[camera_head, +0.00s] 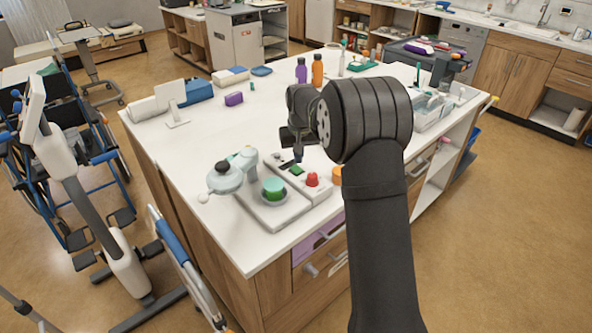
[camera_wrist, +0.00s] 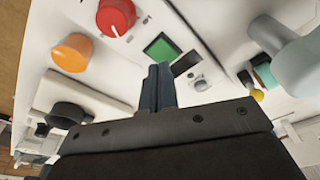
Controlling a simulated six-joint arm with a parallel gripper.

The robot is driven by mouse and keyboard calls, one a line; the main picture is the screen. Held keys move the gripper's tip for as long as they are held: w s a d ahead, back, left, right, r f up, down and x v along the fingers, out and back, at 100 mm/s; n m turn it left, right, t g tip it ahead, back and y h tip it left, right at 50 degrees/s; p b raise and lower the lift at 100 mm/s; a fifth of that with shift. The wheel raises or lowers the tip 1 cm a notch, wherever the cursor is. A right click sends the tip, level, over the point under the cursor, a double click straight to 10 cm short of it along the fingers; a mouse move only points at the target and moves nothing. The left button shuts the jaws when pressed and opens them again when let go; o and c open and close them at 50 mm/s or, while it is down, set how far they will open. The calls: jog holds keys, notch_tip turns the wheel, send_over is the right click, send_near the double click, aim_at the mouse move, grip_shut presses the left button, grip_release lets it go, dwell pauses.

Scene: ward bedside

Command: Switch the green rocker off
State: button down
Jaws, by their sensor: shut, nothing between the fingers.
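The green rocker (camera_head: 297,170) is a small green rectangle on the light grey control panel (camera_head: 273,222) at the near part of the white counter. In the wrist view the green rocker (camera_wrist: 162,47) lies just beyond my fingertips, with a dark rectangular slot (camera_wrist: 187,63) to its right. My gripper (camera_head: 298,156) is over the panel, pointing down, with its fingers shut and empty. In the wrist view its closed fingertips (camera_wrist: 160,68) are close to the rocker's lower edge. I cannot tell whether they touch it, or which way the rocker is tipped.
A red knob (camera_head: 312,179) and an orange knob (camera_wrist: 72,52) are close to the rocker. Bottles (camera_head: 317,70) are farther back. The counter's left middle (camera_head: 200,140) is clear.

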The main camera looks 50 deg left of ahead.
aim_at(298, 170)
jog(key=shift+r, duration=2)
jog(key=shift+f, duration=0.15)
notch_tip(298, 170, down, 7)
jog(key=shift+r, duration=0.2)
notch_tip(298, 170, up, 12)
jog(key=a+n+h, duration=0.1)
jog(key=n, duration=1.1)
jog(key=shift+r+g, duration=0.15)
jog(key=shift+g, duration=0.15)
jog(key=shift+w, duration=0.1)
